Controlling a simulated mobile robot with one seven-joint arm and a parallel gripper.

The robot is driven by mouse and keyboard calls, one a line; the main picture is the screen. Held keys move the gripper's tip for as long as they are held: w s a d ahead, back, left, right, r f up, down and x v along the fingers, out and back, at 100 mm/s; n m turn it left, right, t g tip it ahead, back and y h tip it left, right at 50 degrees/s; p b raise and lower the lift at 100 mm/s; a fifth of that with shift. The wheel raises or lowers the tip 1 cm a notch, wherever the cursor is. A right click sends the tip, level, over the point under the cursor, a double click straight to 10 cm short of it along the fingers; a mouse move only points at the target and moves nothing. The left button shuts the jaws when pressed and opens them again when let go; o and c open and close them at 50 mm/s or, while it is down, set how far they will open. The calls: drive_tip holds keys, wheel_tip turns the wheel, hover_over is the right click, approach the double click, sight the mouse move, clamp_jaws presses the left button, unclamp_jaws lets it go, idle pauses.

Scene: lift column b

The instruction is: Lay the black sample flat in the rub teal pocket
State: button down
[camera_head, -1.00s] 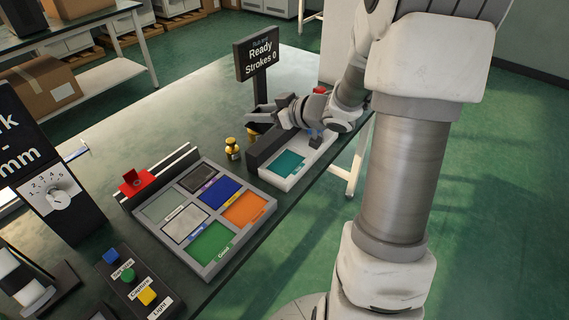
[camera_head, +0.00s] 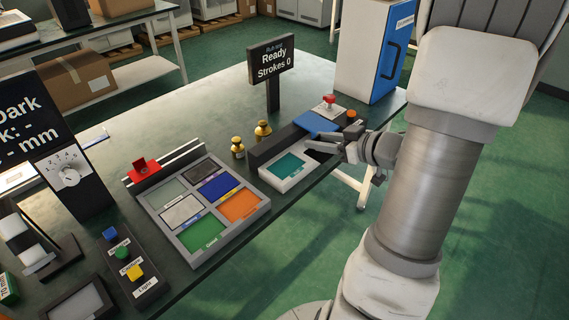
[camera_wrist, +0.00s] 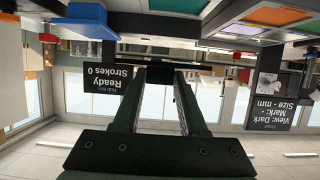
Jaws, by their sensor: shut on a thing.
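My gripper (camera_head: 325,148) is at the right side of the rub rig, pointing left, just above and right of the teal pocket (camera_head: 290,165). The teal pocket is a flat recess in a white block and is empty. In the wrist view my gripper (camera_wrist: 160,80) has a thin dark piece, the black sample (camera_wrist: 160,73), between its fingertips, seen edge-on. In the head view the sample is hard to tell from the dark fingers. The rub sign (camera_head: 271,60) reads Ready, Strokes 0; it also shows upside down in the wrist view (camera_wrist: 107,90).
The rig's blue part (camera_head: 318,124) stands behind the pocket. Two brass weights (camera_head: 263,130) stand left of it. A grey tray (camera_head: 186,250) with several coloured pockets lies further left. A blue-doored cabinet (camera_head: 366,50) stands at the back right. The table behind the sign is clear.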

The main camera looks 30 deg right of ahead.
drive_tip(key=b, duration=0.4)
hover_over(274, 155)
drive_tip(key=s+d, duration=0.1)
drive_tip(key=s, duration=0.3)
drive_tip(key=f, duration=0.6)
drive_tip(key=shift+w+d+f, duration=0.1)
drive_tip(key=shift+w+f, duration=0.1)
drive_tip(key=shift+w, duration=0.05)
drive_tip(key=shift+f+b, duration=0.9)
drive_tip(key=shift+f, duration=1)
drive_tip(key=shift+f, duration=0.15)
drive_tip(key=shift+c, duration=2.3)
unclamp_jaws()
